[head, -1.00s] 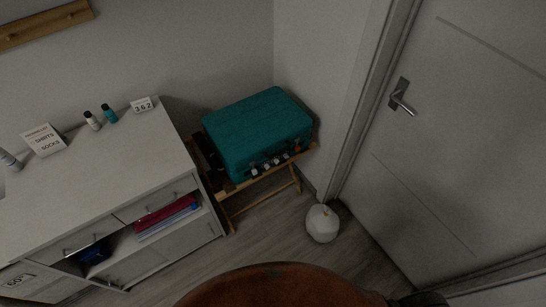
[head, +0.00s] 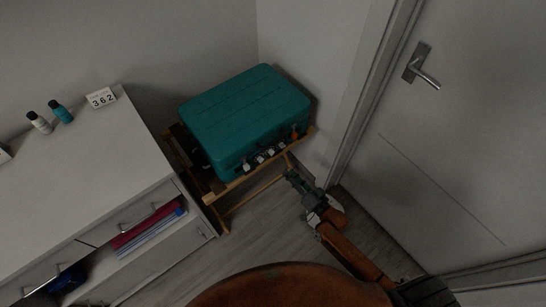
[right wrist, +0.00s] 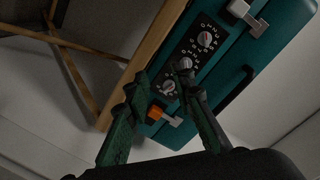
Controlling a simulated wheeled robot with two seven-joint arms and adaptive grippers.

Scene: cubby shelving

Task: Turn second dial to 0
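A teal suitcase (head: 245,115) lies on a wooden folding rack, with a row of dials on its front side. In the right wrist view, the suitcase (right wrist: 275,50) shows three white-knobbed dials on dark plates: a top dial (right wrist: 205,40), a middle dial (right wrist: 186,63) and a bottom dial (right wrist: 168,88). Their settings are too small to read surely. My right gripper (head: 292,177) is in front of the suitcase's right side. In the wrist view the gripper (right wrist: 161,73) is open and empty, its right fingertip overlapping the middle dial's edge; contact cannot be told. My left gripper is out of view.
The wooden rack (head: 240,184) runs below the suitcase front. An orange button-like part (right wrist: 155,112) and metal latches flank the dials. A white dresser (head: 90,170) stands left, bearing a small card (head: 101,98) reading 362. A door (head: 465,130) is at right.

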